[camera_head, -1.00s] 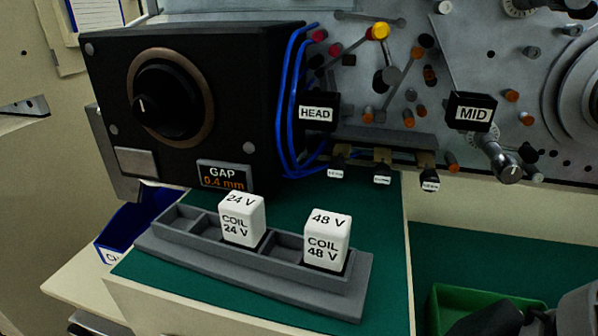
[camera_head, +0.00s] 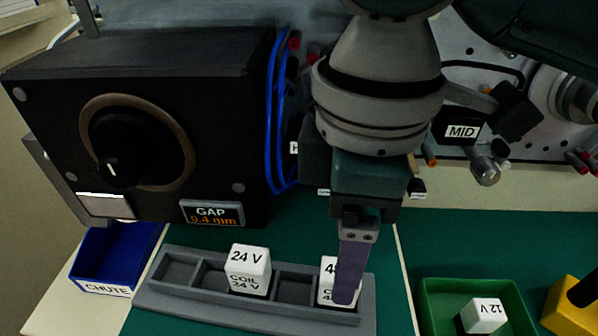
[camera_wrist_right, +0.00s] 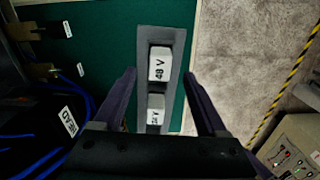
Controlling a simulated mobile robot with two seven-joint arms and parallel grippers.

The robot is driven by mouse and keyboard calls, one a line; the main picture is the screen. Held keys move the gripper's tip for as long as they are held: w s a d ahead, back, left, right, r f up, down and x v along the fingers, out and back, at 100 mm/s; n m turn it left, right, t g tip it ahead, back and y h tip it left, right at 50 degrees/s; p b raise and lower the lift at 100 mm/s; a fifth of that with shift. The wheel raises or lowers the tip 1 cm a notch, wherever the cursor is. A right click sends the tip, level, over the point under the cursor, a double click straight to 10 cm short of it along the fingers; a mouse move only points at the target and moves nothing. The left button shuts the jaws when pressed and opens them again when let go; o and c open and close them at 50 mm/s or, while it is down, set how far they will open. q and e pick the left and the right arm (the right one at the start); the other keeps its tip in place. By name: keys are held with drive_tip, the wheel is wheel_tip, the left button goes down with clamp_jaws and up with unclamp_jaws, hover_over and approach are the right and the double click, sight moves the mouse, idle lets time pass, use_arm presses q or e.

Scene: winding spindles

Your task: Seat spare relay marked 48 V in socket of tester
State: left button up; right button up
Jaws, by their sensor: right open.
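The white 48 V relay (camera_head: 326,284) stands upright in the right-end compartment of a grey rack (camera_head: 222,312). It also shows in the right wrist view (camera_wrist_right: 159,64). My right gripper (camera_head: 347,298) is over that end of the rack, pointing down, one finger hiding part of the relay. In the right wrist view the fingers (camera_wrist_right: 160,76) are spread apart to either side of the relay's line, with nothing clamped. A white 24 V relay (camera_head: 248,270) stands in the same rack. I cannot make out a tester socket. My left gripper is not in view.
A black box with a dial and GAP display (camera_head: 212,213) stands behind the rack. A blue CHUTE bin (camera_head: 107,285) is at left. A green tray (camera_head: 430,300) at right holds a 12 V relay (camera_head: 484,315). Blue cables (camera_head: 276,120) run beside the box.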

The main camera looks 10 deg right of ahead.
wheel_tip(320, 180, down, 5)
drive_tip(key=shift+f+p, duration=0.2)
drive_tip(key=shift+p, duration=0.15)
drive_tip(key=shift+c, duration=0.2)
clamp_jaws()
